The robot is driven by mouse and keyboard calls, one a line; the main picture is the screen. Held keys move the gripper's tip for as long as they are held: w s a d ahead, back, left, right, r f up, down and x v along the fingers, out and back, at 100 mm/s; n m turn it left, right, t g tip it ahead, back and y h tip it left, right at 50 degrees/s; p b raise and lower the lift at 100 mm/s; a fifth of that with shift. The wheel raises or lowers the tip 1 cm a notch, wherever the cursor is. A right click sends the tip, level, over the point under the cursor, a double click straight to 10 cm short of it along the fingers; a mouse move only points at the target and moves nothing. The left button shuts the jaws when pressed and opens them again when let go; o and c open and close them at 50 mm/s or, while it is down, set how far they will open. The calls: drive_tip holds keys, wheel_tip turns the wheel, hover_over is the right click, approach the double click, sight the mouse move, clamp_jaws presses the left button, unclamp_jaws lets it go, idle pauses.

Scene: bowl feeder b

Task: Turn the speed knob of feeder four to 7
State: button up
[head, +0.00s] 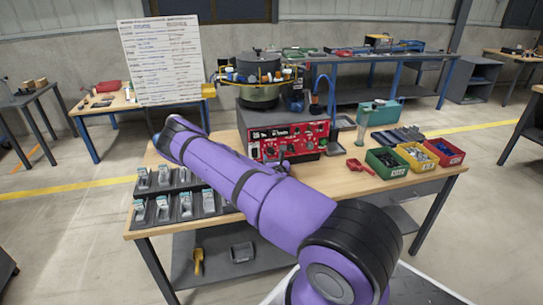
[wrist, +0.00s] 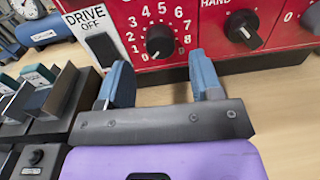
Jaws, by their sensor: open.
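The feeder's red control panel (head: 290,137) faces me on the table in the head view, below a dark bowl (head: 259,95). In the wrist view a black round knob (wrist: 160,42) sits on the red panel (wrist: 205,30) inside a ring of white numbers that includes 3, 4, 5, 6 and 7. A pale mark shows near the knob's lower edge; I cannot read its setting surely. My gripper (wrist: 161,78) is open and empty, its blue fingers apart, below and in front of this knob, not touching it. In the head view my arm mostly hides the gripper. No feeder number is readable.
A second black knob (wrist: 243,29) marked HAND is to the right, and a DRIVE OFF plate (wrist: 97,38) to the left. Green (head: 387,163), yellow (head: 416,156) and red (head: 444,152) bins stand right of the feeder. A red scoop (head: 360,167) lies before them.

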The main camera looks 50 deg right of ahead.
sight(271, 153)
drive_tip(key=shift+x, duration=1.6)
drive_tip(key=c, duration=0.9)
